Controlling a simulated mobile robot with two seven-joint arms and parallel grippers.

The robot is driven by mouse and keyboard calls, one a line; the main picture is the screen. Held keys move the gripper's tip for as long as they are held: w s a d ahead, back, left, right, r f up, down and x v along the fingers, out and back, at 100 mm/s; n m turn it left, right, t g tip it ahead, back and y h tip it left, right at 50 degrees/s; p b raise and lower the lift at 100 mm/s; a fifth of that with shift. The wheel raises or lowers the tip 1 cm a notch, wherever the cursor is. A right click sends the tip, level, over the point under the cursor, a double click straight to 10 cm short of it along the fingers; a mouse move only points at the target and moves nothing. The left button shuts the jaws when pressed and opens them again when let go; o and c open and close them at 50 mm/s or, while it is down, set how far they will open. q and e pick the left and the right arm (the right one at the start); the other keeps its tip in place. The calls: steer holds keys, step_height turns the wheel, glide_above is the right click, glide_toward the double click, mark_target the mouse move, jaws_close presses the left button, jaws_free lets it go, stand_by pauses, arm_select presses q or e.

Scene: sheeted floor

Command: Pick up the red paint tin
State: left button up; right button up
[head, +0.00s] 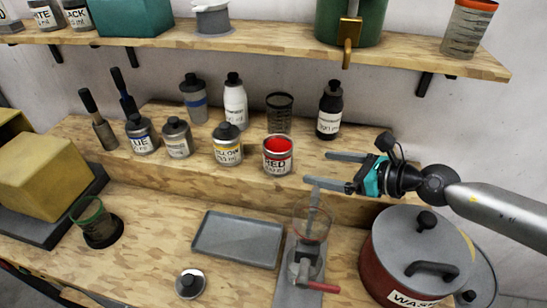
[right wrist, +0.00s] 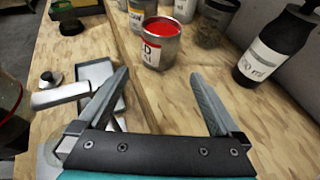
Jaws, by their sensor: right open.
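The red paint tin (head: 278,160) stands upright and uncovered on the wooden step behind the bench, with red paint showing at its top. In the right wrist view the tin (right wrist: 160,44) sits beyond the fingertips, slightly left of the middle between them. My right gripper (head: 329,171) is open and empty, to the right of the tin and apart from it, its fingers pointing left toward it. Its two fingers (right wrist: 160,76) also show in the right wrist view. My left gripper is not in view.
A yellow tin (head: 228,150) stands left of the red tin. A dark cup (head: 279,112) and a black bottle (head: 329,112) stand behind. In front are a grey tray (head: 238,240), a clamp stand with red handle (head: 318,287) and a lidded red pot (head: 375,265). A shelf (head: 250,38) runs above.

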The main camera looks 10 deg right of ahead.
mark_target(289, 161)
steer(key=p+x, duration=0.1)
steer(key=x, duration=0.7)
steer(key=shift+x, duration=3)
steer(key=c, duration=1.5)
steer(key=shift+r, duration=0.15)
steer(key=shift+c, duration=0.4)
